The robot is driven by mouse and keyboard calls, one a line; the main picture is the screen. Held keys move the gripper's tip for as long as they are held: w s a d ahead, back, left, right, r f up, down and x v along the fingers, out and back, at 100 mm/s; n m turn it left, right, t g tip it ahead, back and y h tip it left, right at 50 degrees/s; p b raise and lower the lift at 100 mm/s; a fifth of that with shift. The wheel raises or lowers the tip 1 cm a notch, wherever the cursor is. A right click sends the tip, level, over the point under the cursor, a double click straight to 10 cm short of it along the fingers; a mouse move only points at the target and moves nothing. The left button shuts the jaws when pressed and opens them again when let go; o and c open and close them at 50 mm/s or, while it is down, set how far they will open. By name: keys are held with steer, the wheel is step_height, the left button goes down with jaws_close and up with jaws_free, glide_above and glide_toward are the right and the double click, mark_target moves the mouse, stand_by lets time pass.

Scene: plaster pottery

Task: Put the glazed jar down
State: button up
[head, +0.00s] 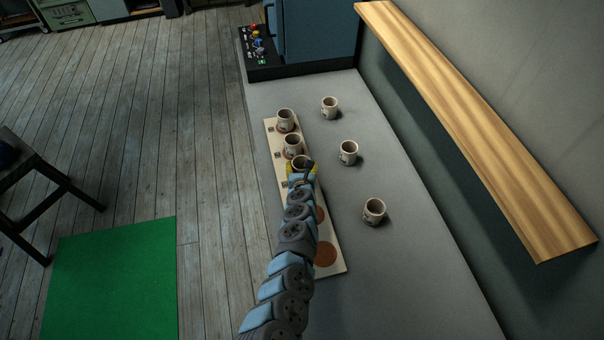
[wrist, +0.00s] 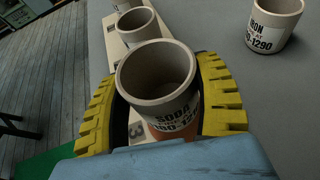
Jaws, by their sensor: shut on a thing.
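My gripper (head: 301,171), with yellow ribbed fingers, is shut around a grey-beige jar (wrist: 158,85) labelled "SODA". The jar is upright and open at the top. Part of a brown round spot (wrist: 172,133) shows beneath it on the pale board (head: 335,268). I cannot tell whether its base touches the board. In the head view my arm hides part of this jar. Two similar jars (head: 286,118) (head: 293,144) stand in a row on the board beyond it.
Three more jars (head: 329,107) (head: 348,152) (head: 374,211) stand on the grey table (head: 430,290) right of the board. Brown spots (head: 326,254) nearer me on the board are bare. A blue machine (head: 318,30) is at the far end; a wooden shelf (head: 470,120) runs along the right.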

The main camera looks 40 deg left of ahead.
mark_target(302, 168)
steer(key=shift+w+f+b, duration=0.15)
steer(key=shift+f+b, duration=0.75)
steer(key=shift+f, duration=0.75)
steer(key=shift+f, duration=0.15)
steer(key=o, duration=1.3)
steer(key=shift+c, duration=0.2)
